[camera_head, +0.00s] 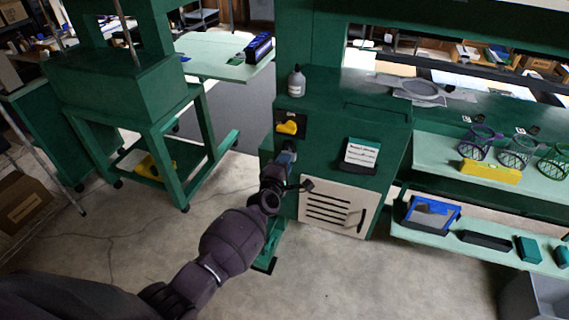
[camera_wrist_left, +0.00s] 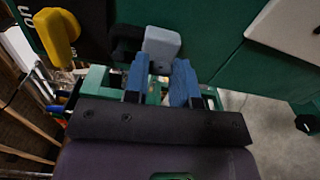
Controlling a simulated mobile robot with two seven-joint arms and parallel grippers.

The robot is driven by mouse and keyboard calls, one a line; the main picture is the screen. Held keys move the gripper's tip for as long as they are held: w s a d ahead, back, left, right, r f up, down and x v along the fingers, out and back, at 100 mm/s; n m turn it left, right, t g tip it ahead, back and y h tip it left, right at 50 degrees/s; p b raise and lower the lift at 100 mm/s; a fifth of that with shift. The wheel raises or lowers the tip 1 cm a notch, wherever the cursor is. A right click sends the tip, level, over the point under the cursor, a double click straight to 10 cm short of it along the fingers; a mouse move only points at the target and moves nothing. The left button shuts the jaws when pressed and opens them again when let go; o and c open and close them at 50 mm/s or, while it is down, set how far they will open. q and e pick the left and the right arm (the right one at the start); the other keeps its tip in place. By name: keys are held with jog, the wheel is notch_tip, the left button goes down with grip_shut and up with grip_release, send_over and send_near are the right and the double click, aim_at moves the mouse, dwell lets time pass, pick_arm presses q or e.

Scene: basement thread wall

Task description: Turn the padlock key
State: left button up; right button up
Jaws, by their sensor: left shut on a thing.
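A grey padlock (camera_wrist_left: 162,43) hangs at the front of the green cabinet in the left wrist view, next to a black part. In the head view it is a small grey patch (camera_head: 291,146) below the yellow switch knob (camera_head: 288,127). My left gripper (camera_head: 285,158) is right below the padlock. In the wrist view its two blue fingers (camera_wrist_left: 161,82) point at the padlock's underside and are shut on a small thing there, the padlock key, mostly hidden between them. I cannot tell how far the key is turned. My right gripper is not in view.
The yellow knob (camera_wrist_left: 57,32) is close left of the fingers in the wrist view. A cream vented panel (camera_head: 327,207) and a label card (camera_head: 361,152) are on the cabinet front. A grey bottle (camera_head: 296,82) stands on top. The concrete floor in front is clear.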

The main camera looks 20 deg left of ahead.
pick_arm(q)
jog(key=o, duration=0.9)
jog(key=shift+o, duration=0.2)
jog(key=s+p, duration=0.1)
jog(key=s, duration=0.9)
jog(key=shift+s+a, duration=0.2)
jog(key=shift+s, duration=0.2)
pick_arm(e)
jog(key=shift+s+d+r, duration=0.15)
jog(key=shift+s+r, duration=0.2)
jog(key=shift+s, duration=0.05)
